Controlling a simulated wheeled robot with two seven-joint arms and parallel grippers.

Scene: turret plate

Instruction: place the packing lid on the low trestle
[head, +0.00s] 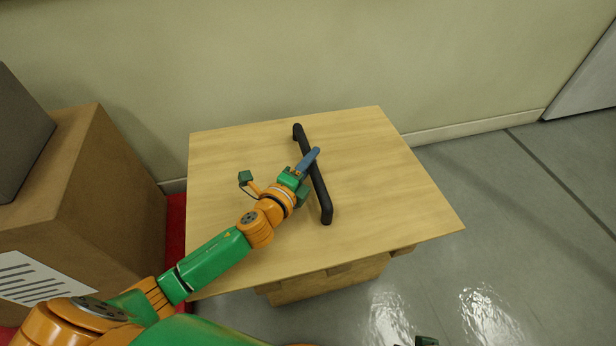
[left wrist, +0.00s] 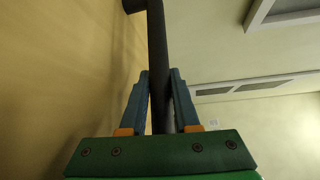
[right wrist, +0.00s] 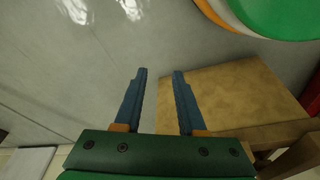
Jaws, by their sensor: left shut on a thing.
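The packing lid (head: 355,160) is a broad, pale wooden board with a long black bar handle (head: 322,190) across its middle. My left gripper (head: 309,160) is shut on this handle; the left wrist view shows the dark bar (left wrist: 158,70) between its blue fingers. The low trestle (head: 330,282) is wooden and shows under the lid's near edge; the lid hides most of it. I cannot tell whether the lid touches it. A wooden piece with legs, probably the trestle, is in the right wrist view (right wrist: 245,95). My right gripper (right wrist: 158,75) is open and empty.
A large brown box (head: 90,190) with a white label stands left of the lid, with a grey object (head: 15,135) on top. A red strip (head: 176,235) lies on the floor between. The wall (head: 300,60) is behind the lid. Grey floor (head: 520,220) is clear at right.

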